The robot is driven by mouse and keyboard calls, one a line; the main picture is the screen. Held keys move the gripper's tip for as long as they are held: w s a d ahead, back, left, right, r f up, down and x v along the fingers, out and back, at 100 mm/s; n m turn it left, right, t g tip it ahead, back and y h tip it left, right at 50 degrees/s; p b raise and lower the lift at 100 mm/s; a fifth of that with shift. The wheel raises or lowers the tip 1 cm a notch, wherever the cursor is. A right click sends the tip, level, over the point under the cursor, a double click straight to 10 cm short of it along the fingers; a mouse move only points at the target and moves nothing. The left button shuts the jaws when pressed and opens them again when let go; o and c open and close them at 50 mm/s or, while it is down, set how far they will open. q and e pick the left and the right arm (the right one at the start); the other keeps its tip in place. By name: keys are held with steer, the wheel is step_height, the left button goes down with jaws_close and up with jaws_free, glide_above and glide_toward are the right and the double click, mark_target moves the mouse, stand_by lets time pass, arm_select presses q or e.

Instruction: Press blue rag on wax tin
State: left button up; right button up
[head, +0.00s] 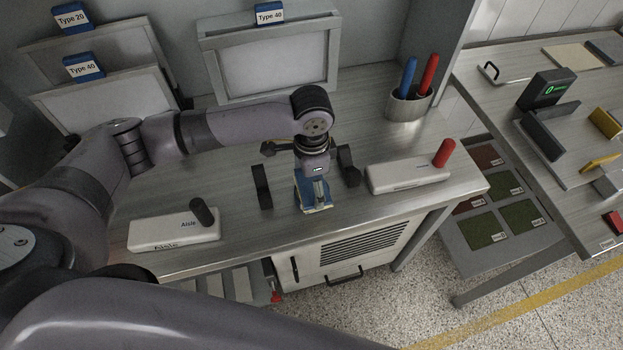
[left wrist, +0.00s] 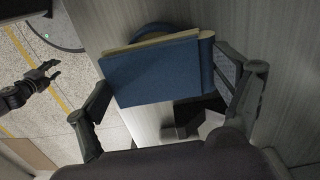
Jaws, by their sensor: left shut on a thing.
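My left gripper (head: 315,182) is over the front middle of the workbench, shut on a blue block-like piece with a pale edge, which I take for the blue rag (head: 311,196). In the left wrist view the blue rag (left wrist: 160,75) is a flat blue face with a tan border, between the two fingers of the left gripper (left wrist: 170,95). A dark blue rounded rim, possibly the wax tin (left wrist: 150,29), shows partly behind it. I cannot tell whether they touch. My right gripper (left wrist: 50,77) shows small at the left of the wrist view, over the floor, fingers apart and empty.
On the bench (head: 240,215), a white block with a black handle (head: 175,232) stands left and one with a red handle (head: 410,175) right. A cup (head: 408,104) holds a blue and a red stick. Framed panels (head: 275,65) stand behind. A second table (head: 490,75) is at right.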

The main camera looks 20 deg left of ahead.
mark_target(311, 184)
arm_select(q)
steer(key=shift+s+f+p, duration=0.1)
steer(key=shift+p, duration=0.25)
stand_by(1.2)
step_height(311, 184, up, 7)
steer(key=p, duration=0.8)
steer(key=shift+p, duration=0.4)
stand_by(0.5)
